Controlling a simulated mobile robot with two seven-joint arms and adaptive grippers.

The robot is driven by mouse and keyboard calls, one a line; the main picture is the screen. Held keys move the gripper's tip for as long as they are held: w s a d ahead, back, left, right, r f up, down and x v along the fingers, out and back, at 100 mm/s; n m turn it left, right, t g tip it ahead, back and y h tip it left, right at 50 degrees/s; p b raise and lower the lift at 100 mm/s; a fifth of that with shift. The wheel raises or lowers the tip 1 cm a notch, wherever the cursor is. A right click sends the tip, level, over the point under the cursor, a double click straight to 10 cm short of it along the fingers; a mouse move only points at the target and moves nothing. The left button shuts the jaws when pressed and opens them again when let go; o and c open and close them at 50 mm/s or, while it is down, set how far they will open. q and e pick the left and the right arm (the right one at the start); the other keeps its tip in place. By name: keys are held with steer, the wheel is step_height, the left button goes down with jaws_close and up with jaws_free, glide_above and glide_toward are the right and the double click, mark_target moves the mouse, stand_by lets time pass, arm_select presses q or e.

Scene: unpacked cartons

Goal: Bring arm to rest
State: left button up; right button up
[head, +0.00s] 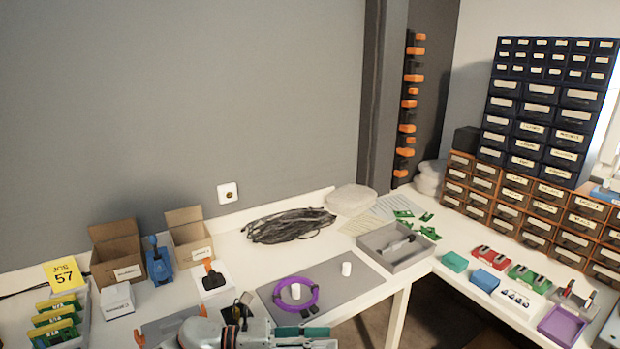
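My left gripper (312,338) is low in the head view, at the bottom edge, with its grey-white housing to the left and dark, green-tipped fingers pointing right. The two fingers lie close together and are partly cut off by the frame. I cannot tell whether there is a gap between them, and I see nothing held. The gripper is over the front of the white table (330,234), near the grey mat (345,284). My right gripper is not in view.
A purple ring (267,298) and a white cylinder (346,268) are on the mat, just beyond the gripper. A grey tray (407,262) stands to the right, cartons (117,252) to the left. A black cable bundle (288,226) lies at the back.

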arm_select(q)
steer(key=s+a+f+n+t+y+b, duration=0.15)
steer(key=a+f+n+t+y, duration=0.4)
steer(key=n, duration=0.95)
steer(key=s+a+f+n+t+y+b, duration=0.1)
steer(key=s+a+f+n+t+y, duration=0.2)
steer(key=a+f+n+t, duration=0.85)
steer(key=s+a+f+n+g+y, duration=0.2)
steer(key=s+f+n+g, duration=0.2)
steer(key=s+n, duration=0.3)
steer(key=s+a+f+n+g+y, duration=0.3)
steer(key=s+f+n, duration=0.3)
steer(key=s+n, duration=0.2)
steer(key=shift+s+n+g+b, duration=0.2)
steer(key=shift+n+g+b, duration=0.2)
steer(key=shift+n+g, duration=0.45)
steer(key=shift+a+y, duration=0.1)
steer(key=shift+y, duration=0.15)
